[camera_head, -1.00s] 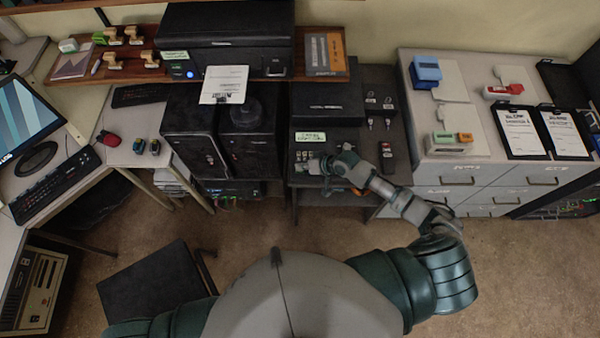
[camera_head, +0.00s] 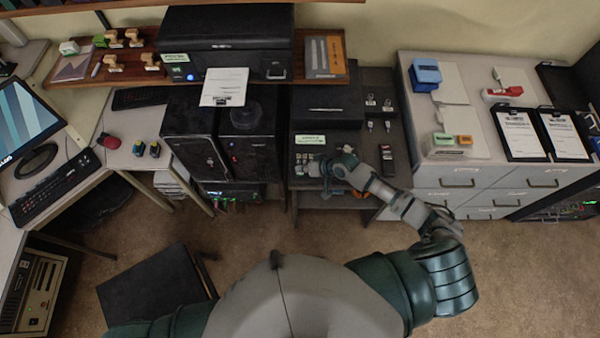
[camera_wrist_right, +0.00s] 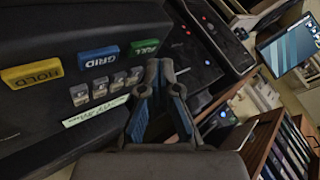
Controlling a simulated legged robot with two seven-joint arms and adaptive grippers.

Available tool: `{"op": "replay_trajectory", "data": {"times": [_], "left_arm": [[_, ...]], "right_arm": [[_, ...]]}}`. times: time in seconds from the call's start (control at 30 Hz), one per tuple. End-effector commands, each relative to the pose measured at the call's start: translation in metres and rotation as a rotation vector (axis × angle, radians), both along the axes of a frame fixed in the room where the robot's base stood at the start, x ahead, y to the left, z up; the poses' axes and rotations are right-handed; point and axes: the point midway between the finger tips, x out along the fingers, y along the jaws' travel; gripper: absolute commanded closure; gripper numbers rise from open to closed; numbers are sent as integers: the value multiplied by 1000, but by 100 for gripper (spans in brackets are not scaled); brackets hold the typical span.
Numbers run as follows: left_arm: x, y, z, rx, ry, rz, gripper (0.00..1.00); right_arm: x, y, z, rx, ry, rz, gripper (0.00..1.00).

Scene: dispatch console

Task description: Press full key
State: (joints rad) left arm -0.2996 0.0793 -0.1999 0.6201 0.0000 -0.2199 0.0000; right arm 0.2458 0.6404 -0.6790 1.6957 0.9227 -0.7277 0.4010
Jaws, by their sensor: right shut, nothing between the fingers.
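The green FULL key (camera_wrist_right: 144,47) shows in the right wrist view on a black panel, right of the blue GRID key (camera_wrist_right: 99,57) and the yellow HOLD key (camera_wrist_right: 32,74). My right gripper (camera_wrist_right: 160,65) is shut and empty. Its fingertips show just right of and below the FULL key; I cannot tell whether they touch it. In the head view my right gripper (camera_head: 312,169) is at the front of the dark console (camera_head: 340,150), where the coloured keys cannot be made out. My left gripper is not in view.
Several small keys (camera_wrist_right: 106,86) and a pale label (camera_wrist_right: 96,110) lie beside the coloured keys. A black tower (camera_head: 195,130) stands left of the console. A handset (camera_head: 386,158) lies on its right. Grey drawers (camera_head: 460,178) stand further right.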

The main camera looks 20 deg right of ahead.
Motion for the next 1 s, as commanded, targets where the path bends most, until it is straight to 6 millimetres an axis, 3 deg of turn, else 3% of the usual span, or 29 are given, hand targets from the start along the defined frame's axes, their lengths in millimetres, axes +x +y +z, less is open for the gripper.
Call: {"op": "replay_trajectory", "data": {"times": [1.0], "left_arm": [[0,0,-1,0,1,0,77]], "right_arm": [[-1,1,-7,0,0,0,100]]}}
